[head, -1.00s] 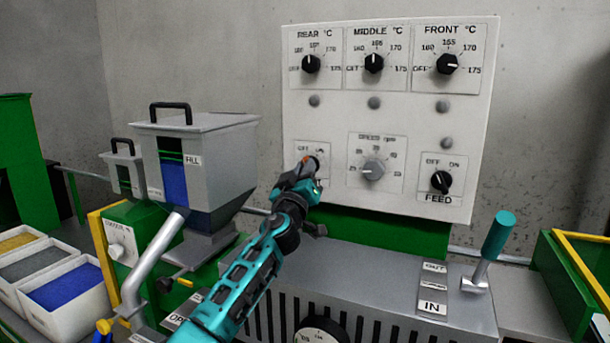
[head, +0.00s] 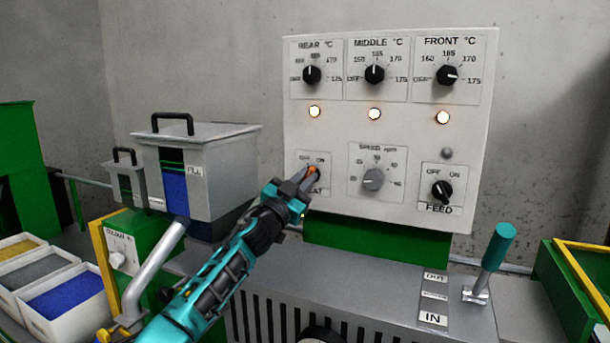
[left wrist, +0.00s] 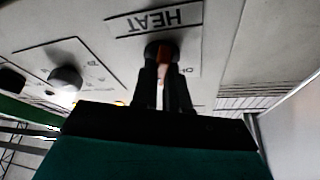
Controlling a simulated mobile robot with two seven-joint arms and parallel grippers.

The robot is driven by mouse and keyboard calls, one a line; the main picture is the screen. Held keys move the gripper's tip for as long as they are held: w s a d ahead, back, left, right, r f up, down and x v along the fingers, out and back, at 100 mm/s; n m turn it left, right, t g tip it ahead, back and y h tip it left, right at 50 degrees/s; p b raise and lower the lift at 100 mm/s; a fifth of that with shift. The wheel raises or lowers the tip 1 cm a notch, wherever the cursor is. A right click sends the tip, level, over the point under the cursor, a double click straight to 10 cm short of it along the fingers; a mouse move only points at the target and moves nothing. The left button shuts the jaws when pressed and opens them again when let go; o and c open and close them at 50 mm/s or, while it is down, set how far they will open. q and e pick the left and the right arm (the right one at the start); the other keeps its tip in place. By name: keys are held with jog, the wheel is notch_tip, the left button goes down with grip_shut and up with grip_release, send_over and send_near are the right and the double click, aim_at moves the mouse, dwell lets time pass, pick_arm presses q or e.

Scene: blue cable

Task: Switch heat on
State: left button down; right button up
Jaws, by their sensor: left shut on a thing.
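The heat switch (left wrist: 163,52) is a knob with an orange-red part on the lower left of the white control panel (head: 270,208), below the rear dial. The HEAT label (left wrist: 158,19) shows upside down in the left wrist view; in the head view my gripper partly covers it. My left gripper (head: 311,174) is shut on the heat switch, and its fingers hide most of the knob. Three lamps, the rear lamp (head: 314,111), middle lamp (head: 375,114) and front lamp (head: 443,117), glow warm white. My right gripper is not in view.
The panel also has a grey speed knob (head: 373,179) and a black feed switch (head: 441,191), with an unlit lamp (head: 447,153) above the feed switch. A grey hopper (head: 205,170) stands left of the panel. A teal-handled lever (head: 496,247) stands at the right.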

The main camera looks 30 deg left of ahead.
pick_arm(q)
jog(key=shift+m+h+p, duration=0.4)
jog(key=shift+m+h, duration=0.1)
jog(key=shift+m, duration=0.5)
jog(key=c, duration=1.1)
grip_release()
jog(key=shift+c, duration=0.2)
jog(key=v, duration=0.7)
jog(key=shift+s, duration=0.35)
